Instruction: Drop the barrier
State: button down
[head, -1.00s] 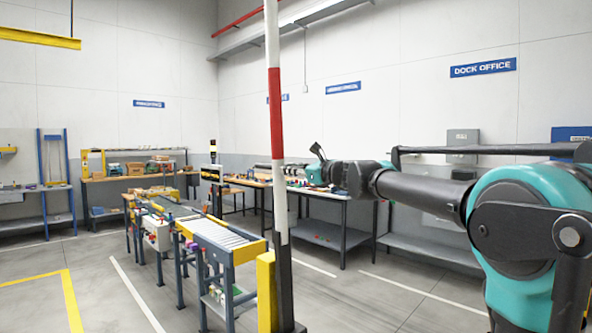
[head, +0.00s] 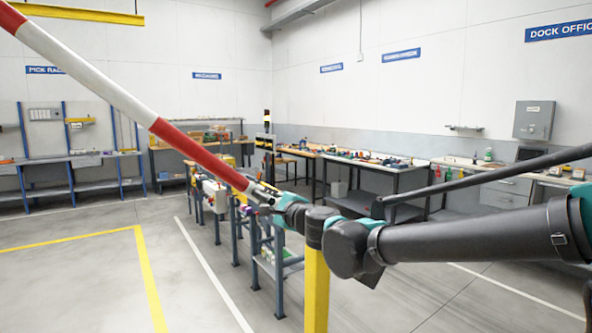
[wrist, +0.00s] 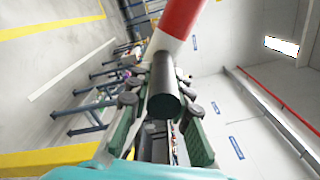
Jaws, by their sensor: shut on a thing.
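The barrier pole (head: 135,108), striped red and white, slants across the head view from the upper left down to its dark lower end beside my gripper. My gripper (head: 268,196) is at that lower end, close to the top of the yellow post (head: 316,290). In the wrist view the dark round end of the barrier (wrist: 163,85) lies between the two fingers of my gripper (wrist: 163,108), which are shut on it. The red and white part (wrist: 177,30) runs away from the fingers. The pole's upper end is out of frame.
Workbenches (head: 378,163) line the back walls. Open floor with a yellow line (head: 150,280) lies to the left. A grey wall box (head: 534,120) hangs at right.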

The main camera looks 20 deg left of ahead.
jog(key=shift+n, duration=0.7)
jog(key=f, duration=0.1)
jog(key=s+a+f, duration=0.1)
jog(key=f, duration=0.1)
jog(key=s+a+f, duration=0.1)
jog(key=shift+f, duration=0.25)
jog(key=c, duration=2.1)
grip_release()
jog(key=shift+w+f, duration=0.1)
jog(key=shift+f, duration=0.05)
jog(key=shift+c, duration=0.2)
jog(key=shift+o, duration=1.2)
jog(key=o, duration=0.5)
jog(key=shift+o, duration=0.2)
jog(key=w+d+v, duration=0.1)
jog(key=v, duration=1.1)
jog(key=shift+w+d, duration=0.2)
